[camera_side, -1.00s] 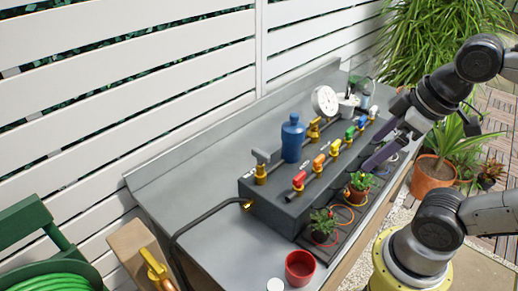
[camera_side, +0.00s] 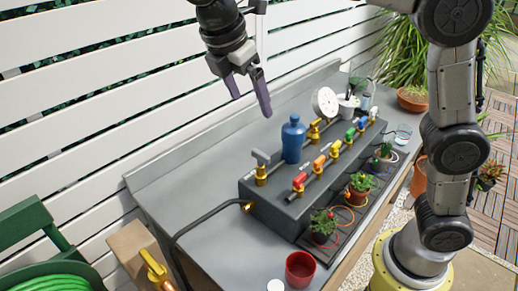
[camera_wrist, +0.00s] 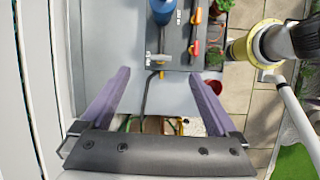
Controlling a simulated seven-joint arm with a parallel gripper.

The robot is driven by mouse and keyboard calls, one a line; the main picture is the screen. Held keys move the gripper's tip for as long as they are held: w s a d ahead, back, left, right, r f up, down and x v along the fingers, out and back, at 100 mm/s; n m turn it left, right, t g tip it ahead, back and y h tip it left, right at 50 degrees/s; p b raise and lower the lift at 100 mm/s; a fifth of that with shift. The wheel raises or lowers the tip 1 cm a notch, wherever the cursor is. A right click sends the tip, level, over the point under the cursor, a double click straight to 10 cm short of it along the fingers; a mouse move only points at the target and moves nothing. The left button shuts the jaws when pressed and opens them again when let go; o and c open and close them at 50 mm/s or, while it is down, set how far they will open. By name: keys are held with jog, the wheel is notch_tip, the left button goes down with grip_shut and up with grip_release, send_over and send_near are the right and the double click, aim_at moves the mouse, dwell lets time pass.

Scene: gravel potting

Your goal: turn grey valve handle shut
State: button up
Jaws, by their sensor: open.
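The grey valve handle (camera_side: 261,156) sits on a brass valve at the near-left end of the grey manifold box. It also shows in the wrist view (camera_wrist: 148,60), top centre, between my fingertips in the picture. My gripper (camera_side: 252,106) is open and empty, with purple-grey fingers pointing down. It hangs above the back of the bench, higher than the handle and apart from it. In the wrist view my gripper (camera_wrist: 160,75) has its two fingers spread wide on either side.
A blue bottle (camera_side: 293,139) stands tall on the manifold beside the grey handle. Red (camera_side: 299,180), orange (camera_side: 319,162) and other coloured valve handles line the front, with a pressure gauge (camera_side: 325,101) behind. A red pot (camera_side: 300,268) and plants stand in front. The bench's left side is mostly clear.

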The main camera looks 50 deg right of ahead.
aim_at(261, 153)
jog(key=shift+n, duration=0.3)
jog(key=x, duration=0.5)
jog(key=a+x, duration=0.1)
jog(key=x, duration=0.4)
jog(key=a+x, duration=0.1)
jog(key=x, duration=0.4)
jog(key=shift+s+a+f, duration=0.1)
jog(key=shift+f, duration=0.3)
jog(key=c, duration=1.4)
